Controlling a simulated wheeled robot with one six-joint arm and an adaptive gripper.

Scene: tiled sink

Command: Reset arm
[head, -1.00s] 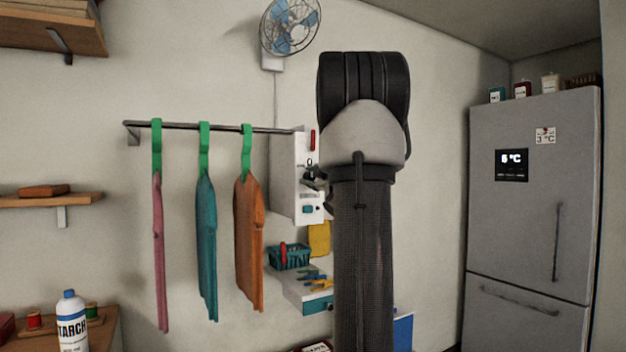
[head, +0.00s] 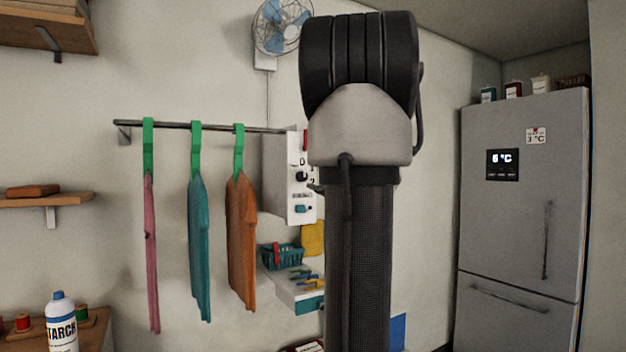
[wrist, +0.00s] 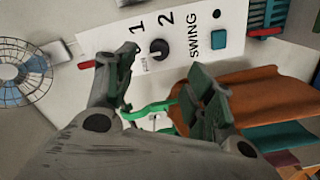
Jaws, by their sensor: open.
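My gripper (wrist: 167,72) is open in the wrist view, its two dark green-grey fingers apart with nothing between them. It faces the white control box (wrist: 110,40), which has a black knob (wrist: 159,49), the marks 1, 2 and SWING, a red light and a blue button. The fingers look apart from the knob, though the gap is hard to judge. In the head view the box (head: 280,175) hangs on the wall with its knob (head: 302,176) showing. My raised arm stands just right of it and hides most of the gripper there.
Pink, teal and orange garments (head: 241,240) hang on green hangers from a wall rail (head: 200,126) left of the box. A wall fan (head: 283,25) is above. A teal basket (head: 283,256) and small shelf sit below. A fridge (head: 520,220) stands right; a starch bottle (head: 61,325) is lower left.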

